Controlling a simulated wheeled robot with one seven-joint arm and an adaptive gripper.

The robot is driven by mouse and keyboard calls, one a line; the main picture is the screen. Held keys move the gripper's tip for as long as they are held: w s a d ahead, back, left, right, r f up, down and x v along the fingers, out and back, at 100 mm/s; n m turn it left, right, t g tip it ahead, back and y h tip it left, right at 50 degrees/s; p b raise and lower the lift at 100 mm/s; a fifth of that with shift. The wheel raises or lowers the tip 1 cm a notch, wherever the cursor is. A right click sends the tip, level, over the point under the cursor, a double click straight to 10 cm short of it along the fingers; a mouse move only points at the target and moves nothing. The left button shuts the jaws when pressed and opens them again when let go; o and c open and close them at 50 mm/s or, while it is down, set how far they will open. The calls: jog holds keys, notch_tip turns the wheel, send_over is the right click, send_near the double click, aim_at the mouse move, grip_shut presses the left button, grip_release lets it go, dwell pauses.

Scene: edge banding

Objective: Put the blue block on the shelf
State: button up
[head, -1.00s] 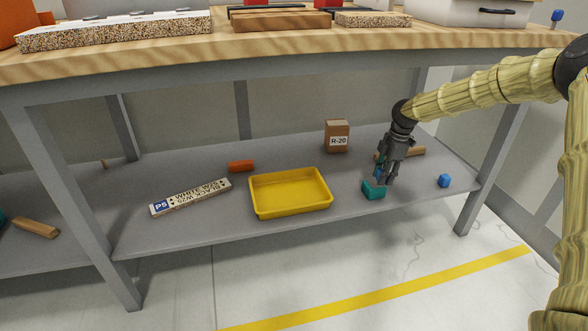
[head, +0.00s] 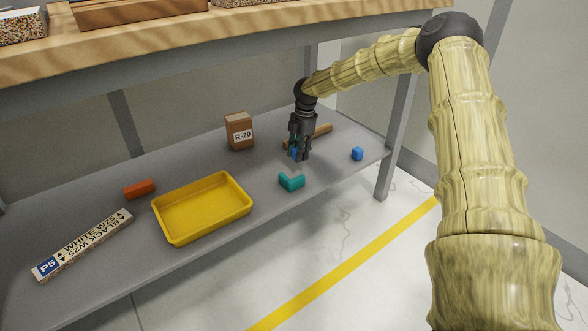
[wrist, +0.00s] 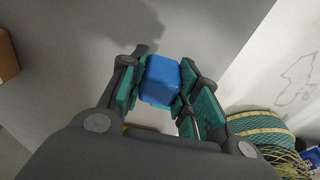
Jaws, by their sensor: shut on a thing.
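My gripper (head: 299,155) is shut on a blue block (wrist: 160,80), which sits between the green-padded fingers in the wrist view. In the head view only a sliver of that block (head: 293,152) shows at the fingers. The gripper points down over the right part of the grey lower shelf (head: 330,165), behind a teal angled block (head: 291,182). I cannot tell whether the held block touches the shelf. A second, smaller-looking blue block (head: 357,153) lies on the shelf near its right end, apart from the gripper.
A yellow tray (head: 245,212) stands empty on the shelf. An R-20 box (head: 239,131) is behind it, an orange block (head: 139,189) and a labelled P5 strip (head: 84,245) to the left. A wooden piece (head: 322,131) lies behind my gripper. The wooden worktop (head: 200,38) overhangs.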

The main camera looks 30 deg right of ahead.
aim_at(298, 172)
notch_tip(298, 172, down, 6)
jog(key=b, duration=0.3)
jog(key=shift+r, duration=0.1)
jog(key=o, duration=1)
jog(key=shift+d+r+p, duration=0.2)
jog(key=shift+r+p, duration=0.55)
jog(key=shift+r, duration=0.5)
jog(key=shift+d+r+p, duration=0.15)
jog(key=shift+r+p, duration=0.55)
jog(key=shift+r, duration=0.5)
jog(key=shift+d+r+p, duration=0.2)
jog(key=shift+r+p, duration=0.55)
jog(key=shift+r, duration=0.5)
